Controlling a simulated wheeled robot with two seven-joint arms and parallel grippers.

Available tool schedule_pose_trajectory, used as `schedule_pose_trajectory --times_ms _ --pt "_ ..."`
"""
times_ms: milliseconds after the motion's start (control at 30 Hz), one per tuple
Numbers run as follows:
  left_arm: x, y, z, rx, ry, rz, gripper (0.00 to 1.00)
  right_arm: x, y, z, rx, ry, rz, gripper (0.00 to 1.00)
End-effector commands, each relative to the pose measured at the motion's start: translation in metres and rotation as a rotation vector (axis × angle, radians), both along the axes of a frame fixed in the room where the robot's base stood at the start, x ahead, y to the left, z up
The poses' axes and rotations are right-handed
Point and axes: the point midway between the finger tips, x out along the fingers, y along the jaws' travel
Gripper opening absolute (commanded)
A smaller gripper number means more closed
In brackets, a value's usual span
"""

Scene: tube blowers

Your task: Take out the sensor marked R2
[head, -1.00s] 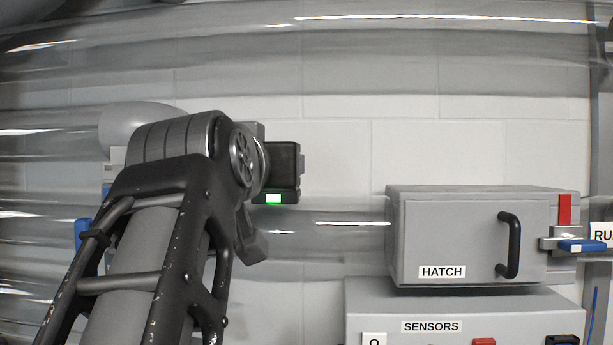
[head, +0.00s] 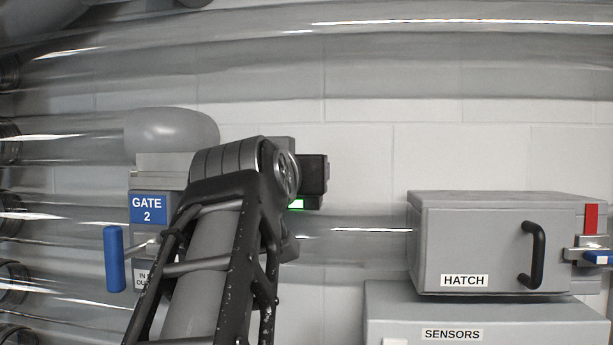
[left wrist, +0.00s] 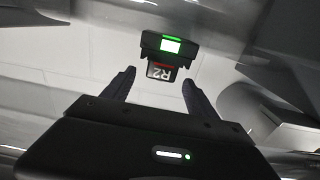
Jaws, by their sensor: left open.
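My left gripper (left wrist: 158,79) is open, with one finger on each side of the label and nothing visibly clamped. In the head view its fingers are mostly hidden behind my arm. My right gripper is in neither view.
Clear tubes (head: 470,75) run across the wall. Left of my arm stands GATE 2 (head: 148,209) with a blue handle (head: 114,258). At right a grey HATCH box (head: 465,240) with a black handle sits above the SENSORS box (head: 480,310).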

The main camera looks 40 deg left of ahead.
Motion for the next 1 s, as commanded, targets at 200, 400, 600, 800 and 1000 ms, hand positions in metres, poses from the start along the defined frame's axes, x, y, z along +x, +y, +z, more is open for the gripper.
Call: schedule_pose_trajectory --times_ms 200,400,600,800,1000 --pt "0.026 0.015 0.002 -0.001 0.002 0.001 0.67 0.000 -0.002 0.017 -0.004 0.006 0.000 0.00" --pt "0.029 0.016 0.001 0.000 -0.001 -0.001 0.67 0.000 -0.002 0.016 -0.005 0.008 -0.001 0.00" --pt "0.029 0.016 0.001 0.000 -0.001 0.000 0.67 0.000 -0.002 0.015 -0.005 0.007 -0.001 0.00" --pt "0.028 0.016 0.001 0.000 -0.001 0.000 0.67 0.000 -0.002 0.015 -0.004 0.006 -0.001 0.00" --pt "0.028 0.016 0.001 0.001 0.000 0.000 0.55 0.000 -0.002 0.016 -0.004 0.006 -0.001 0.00"
